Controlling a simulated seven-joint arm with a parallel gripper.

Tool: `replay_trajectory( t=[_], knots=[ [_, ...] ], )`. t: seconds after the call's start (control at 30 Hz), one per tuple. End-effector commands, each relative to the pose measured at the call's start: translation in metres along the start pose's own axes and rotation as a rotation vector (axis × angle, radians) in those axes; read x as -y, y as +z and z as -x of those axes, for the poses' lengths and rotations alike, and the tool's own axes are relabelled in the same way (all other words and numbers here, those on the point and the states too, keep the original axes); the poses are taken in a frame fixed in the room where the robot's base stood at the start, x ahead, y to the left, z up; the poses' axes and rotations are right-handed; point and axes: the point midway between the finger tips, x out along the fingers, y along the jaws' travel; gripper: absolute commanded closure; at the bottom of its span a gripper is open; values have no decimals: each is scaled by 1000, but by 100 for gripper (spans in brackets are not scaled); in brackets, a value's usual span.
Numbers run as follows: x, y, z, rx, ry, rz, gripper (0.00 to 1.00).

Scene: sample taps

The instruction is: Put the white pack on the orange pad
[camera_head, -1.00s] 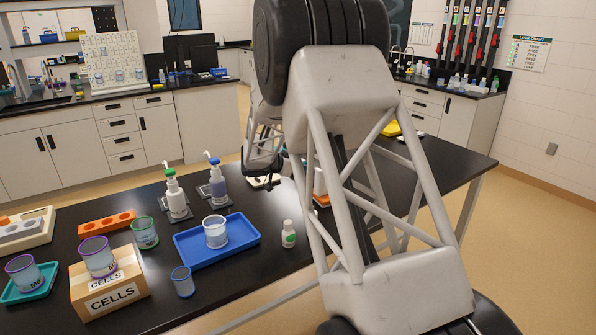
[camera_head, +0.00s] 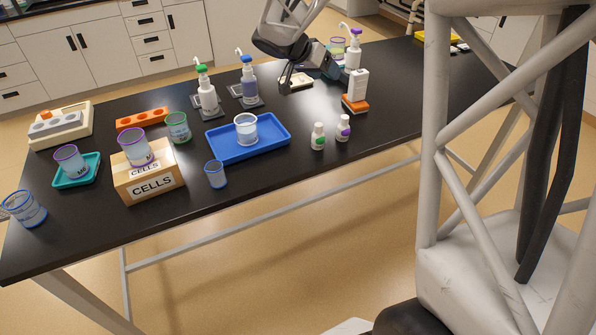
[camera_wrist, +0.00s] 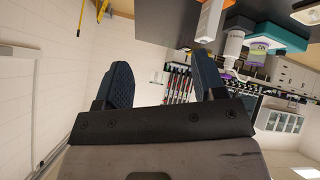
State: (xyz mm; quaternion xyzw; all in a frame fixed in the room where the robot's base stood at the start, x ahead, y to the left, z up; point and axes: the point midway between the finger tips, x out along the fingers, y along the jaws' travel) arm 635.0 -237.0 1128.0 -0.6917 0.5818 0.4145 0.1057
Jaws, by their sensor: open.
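The white pack (camera_head: 359,84) is a narrow upright carton towards the right of the bench. It appears to stand on the orange pad (camera_head: 354,105), whose front part shows below it. My gripper (camera_head: 335,67) is just left of the pack, above the bench, with its fingers pointing right and nothing between them. The wrist view is upside down. It shows the two dark blue fingers of my gripper (camera_wrist: 163,85) spread wide, with the pack (camera_wrist: 210,22) beyond the right finger and apart from it. The pack's far side is hidden.
A purple-topped pump bottle (camera_head: 353,50) stands behind the pack. Two small bottles stand in front, one green-labelled (camera_head: 318,137) and one purple-labelled (camera_head: 343,128). A blue tray (camera_head: 276,122) holds a beaker.

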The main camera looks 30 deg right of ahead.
Motion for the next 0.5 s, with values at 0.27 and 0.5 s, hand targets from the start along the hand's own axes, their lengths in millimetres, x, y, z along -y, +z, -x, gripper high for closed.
replay_trajectory(
  t=[0.27,0.5],
  knots=[
    [-59,61,59,135,-132,226,36],
    [-107,120,99,218,-285,426,36]
  ],
)
